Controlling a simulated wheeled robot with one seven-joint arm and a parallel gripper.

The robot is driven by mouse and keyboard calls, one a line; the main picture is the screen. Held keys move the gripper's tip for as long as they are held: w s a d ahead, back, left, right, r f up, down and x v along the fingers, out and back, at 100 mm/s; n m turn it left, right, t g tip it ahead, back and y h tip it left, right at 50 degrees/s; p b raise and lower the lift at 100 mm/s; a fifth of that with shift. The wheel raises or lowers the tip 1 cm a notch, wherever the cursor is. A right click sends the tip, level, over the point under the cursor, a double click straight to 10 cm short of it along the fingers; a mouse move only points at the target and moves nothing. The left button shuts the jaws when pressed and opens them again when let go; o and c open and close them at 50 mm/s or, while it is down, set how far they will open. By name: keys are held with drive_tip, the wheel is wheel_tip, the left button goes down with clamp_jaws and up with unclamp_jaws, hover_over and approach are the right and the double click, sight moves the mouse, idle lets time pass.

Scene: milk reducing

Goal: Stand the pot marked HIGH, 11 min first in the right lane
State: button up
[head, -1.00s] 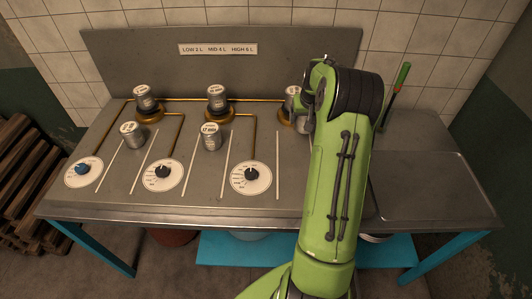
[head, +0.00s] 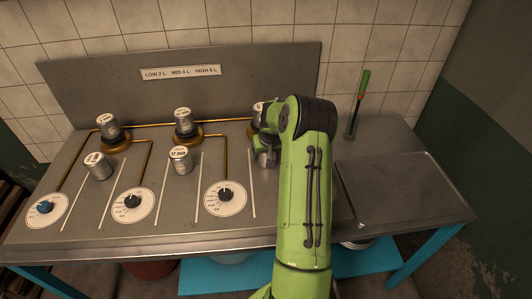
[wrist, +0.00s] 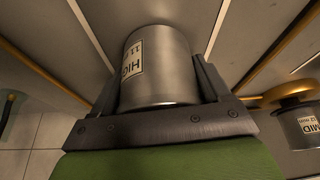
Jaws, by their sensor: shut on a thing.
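My gripper (wrist: 162,120) is shut on a grey metal pot (wrist: 160,65), its fingers on either side. The pot's label reads HIGH and part of an 11. White lane lines (wrist: 91,35) run on both sides of the pot in the wrist view. I cannot tell whether its base touches the counter. In the head view my arm covers most of this right lane, and a grey part of the gripper or pot shows left of the arm.
A pot marked MID (wrist: 309,128) stands on the right burner. Other pots stand on the middle burner (head: 186,142) and left burner (head: 113,147). Two pots (head: 97,166) (head: 180,160) stand in the other lanes. Dials (head: 225,198) sit in front. A bare tray (head: 405,190) lies right.

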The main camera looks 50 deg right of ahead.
drive_tip(key=o, duration=1.2)
drive_tip(key=p+v, duration=0.2)
drive_tip(key=v, duration=1)
drive_tip(key=s+a+r+n, duration=0.1)
drive_tip(key=a+r, duration=0.4)
drive_tip(key=a, duration=0.3)
drive_tip(key=a+r+n, duration=0.2)
drive_tip(key=a+r, duration=0.3)
drive_tip(key=a, duration=0.2)
drive_tip(key=s+a+r+n+y, duration=0.1)
drive_tip(key=s+a, duration=0.5)
drive_tip(key=s+a+r+n+t, duration=0.1)
drive_tip(key=s+a, duration=0.5)
drive_tip(key=s, duration=0.1)
drive_tip(key=s+a+r+n+y, duration=0.1)
drive_tip(key=s+a, duration=0.5)
drive_tip(key=shift+s+r+n+t+y, duration=0.1)
drive_tip(key=shift+s+n+t+y, duration=0.2)
drive_tip(key=shift+t, duration=0.1)
